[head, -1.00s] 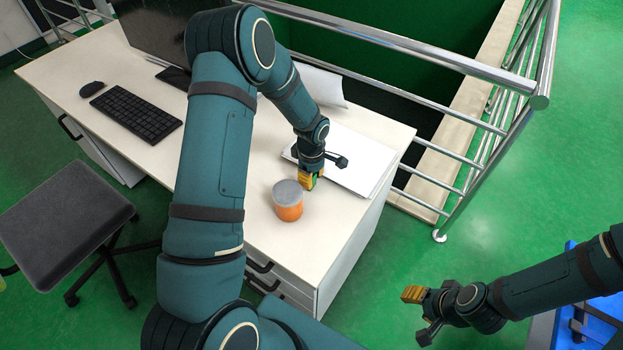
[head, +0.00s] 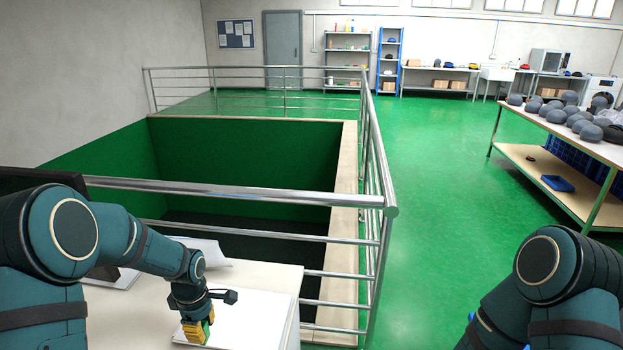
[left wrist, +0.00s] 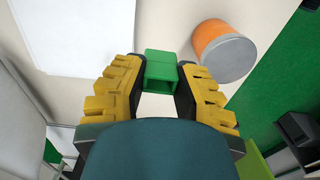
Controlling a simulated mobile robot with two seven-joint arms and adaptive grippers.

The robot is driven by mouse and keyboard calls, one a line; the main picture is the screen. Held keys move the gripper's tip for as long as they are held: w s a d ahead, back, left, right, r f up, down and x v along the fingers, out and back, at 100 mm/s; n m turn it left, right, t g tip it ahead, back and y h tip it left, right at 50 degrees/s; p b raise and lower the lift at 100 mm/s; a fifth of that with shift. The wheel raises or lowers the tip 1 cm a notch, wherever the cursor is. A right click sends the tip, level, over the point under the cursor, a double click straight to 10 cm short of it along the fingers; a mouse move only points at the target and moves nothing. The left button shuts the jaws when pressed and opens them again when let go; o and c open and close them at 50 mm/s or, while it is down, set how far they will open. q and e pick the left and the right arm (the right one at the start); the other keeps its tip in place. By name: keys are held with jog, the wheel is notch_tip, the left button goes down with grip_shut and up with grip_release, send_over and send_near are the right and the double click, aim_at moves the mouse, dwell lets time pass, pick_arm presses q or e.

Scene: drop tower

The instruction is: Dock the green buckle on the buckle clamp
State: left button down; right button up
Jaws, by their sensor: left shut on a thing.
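The green buckle (left wrist: 161,67) is held between the yellow fingers of my left gripper (left wrist: 160,90) in the left wrist view. I cannot make out a buckle clamp in either view.
An orange container with a grey lid (left wrist: 222,50) stands on the desk near my left gripper. Metal railings (head: 385,200) border a pit beyond the desk (head: 260,278). Green floor is open to the right, up to a table (head: 548,168) with several grey caps.

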pick_arm(q)
notch_tip(320, 180, up, 6)
jog(key=shift+f+p, duration=0.1)
jog(key=shift+p, duration=1.05)
jog(key=s+d+f+m+b, duration=0.2)
jog(key=s+d+f+m, duration=0.1)
jog(key=m, duration=0.5)
jog(key=s+d+f+m+b, duration=0.2)
jog(key=s+d+f+m, duration=0.2)
jog(key=d+m, duration=0.3)
jog(key=shift+s+d+f+m, duration=0.3)
jog(key=shift+s+d+m, duration=0.15)
jog(key=shift+m, duration=0.75)
jog(key=shift+a, duration=0.1)
jog(key=w+a+b, duration=0.1)
jog(key=w+a, duration=0.1)
jog(key=a, duration=0.5)
jog(key=w+a, duration=0.3)
jog(key=a, duration=0.4)
jog(key=shift+m, duration=0.4)
notch_tip(320, 180, down, 6)
jog(key=shift+r+b, duration=0.25)
jog(key=shift+b, duration=0.5)
jog(key=shift+f+b, duration=0.4)
jog(key=shift+f, duration=1.8)
